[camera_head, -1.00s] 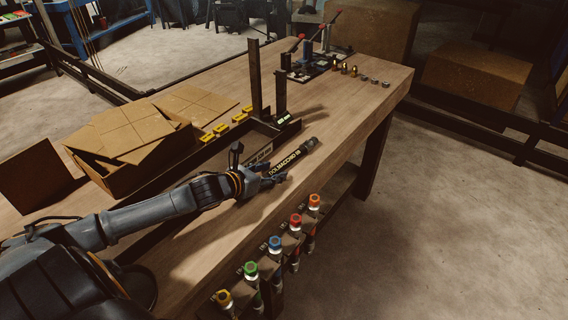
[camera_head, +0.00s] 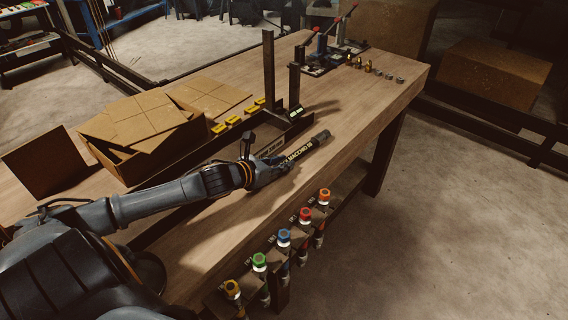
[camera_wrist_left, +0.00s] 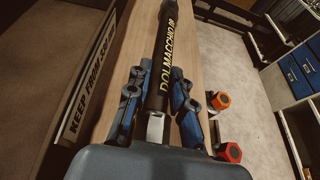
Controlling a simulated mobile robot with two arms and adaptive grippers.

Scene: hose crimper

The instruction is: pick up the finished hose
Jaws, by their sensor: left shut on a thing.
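The finished hose (camera_head: 303,151) is a black tube with yellow lettering and a thicker dark fitting at its far end. It lies along the wooden table near its right edge in the head view. My left gripper (camera_head: 281,166) is at the hose's near end, shut on it. In the left wrist view the hose (camera_wrist_left: 163,60) runs away from between the fingers of my left gripper (camera_wrist_left: 158,100), with a silver metal end close to the palm. I cannot tell whether the hose is lifted off the table. My right gripper is not in view.
A dark metal frame (camera_head: 268,75) with uprights stands beside the hose. An open cardboard box (camera_head: 150,165) is at the left. Several coloured-cap fittings (camera_head: 284,238) sit along the table's front edge. Lever tools (camera_head: 322,58) stand at the far end. The table top right of the hose is clear.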

